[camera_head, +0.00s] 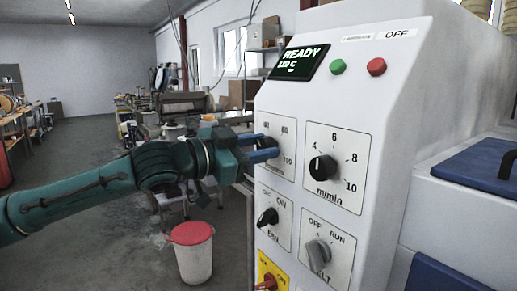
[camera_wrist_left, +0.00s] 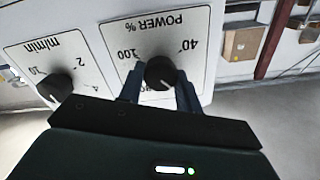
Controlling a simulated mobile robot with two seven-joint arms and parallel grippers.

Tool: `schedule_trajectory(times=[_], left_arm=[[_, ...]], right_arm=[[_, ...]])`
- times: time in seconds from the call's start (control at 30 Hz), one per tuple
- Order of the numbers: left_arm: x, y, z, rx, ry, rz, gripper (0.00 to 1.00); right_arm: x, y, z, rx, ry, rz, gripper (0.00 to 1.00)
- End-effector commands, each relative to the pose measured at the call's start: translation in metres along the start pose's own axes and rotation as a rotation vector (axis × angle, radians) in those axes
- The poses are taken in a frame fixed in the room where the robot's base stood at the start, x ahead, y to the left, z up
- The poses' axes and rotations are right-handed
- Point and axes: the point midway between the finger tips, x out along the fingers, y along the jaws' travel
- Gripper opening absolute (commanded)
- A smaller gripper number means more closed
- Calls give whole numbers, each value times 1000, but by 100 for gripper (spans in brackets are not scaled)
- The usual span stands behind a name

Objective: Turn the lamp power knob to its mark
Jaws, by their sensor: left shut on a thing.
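The lamp power knob (camera_wrist_left: 160,72) is a round black knob on a white plate (camera_wrist_left: 205,35) marked POWER %, upside down in the left wrist view, with 40 and 100 readable. In the head view this plate (camera_head: 274,125) is on the front of the white machine, and its knob is hidden behind my fingers. My left gripper (camera_head: 271,149) reaches in from the left with its blue fingers at the plate. In the left wrist view the fingers stand on both sides of the knob, shut on it. The knob's pointer direction and the mark are not clear. My right gripper is out of view.
The m/min knob (camera_head: 322,167) is just right of the power plate. A FAN switch (camera_head: 268,217) and a RUN/OFF switch (camera_head: 318,254) are below. Green (camera_head: 338,66) and red (camera_head: 376,67) buttons are above. A red-lidded bin (camera_head: 193,255) stands on the floor.

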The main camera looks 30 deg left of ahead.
Motion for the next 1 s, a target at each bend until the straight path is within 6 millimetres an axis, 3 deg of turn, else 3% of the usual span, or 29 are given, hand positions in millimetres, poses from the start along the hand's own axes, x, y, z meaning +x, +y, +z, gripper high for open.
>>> schedule_trajectory(times=[0.57,0.6,0.83,1.0], left_arm=[[0,0,0,-31,0,0,11],[0,0,0,-31,0,0,36],[0,0,0,-30,0,0,55],[0,0,0,-30,0,0,56]], right_arm=[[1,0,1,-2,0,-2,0],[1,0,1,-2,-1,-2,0],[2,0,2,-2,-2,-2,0],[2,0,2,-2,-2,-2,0]])
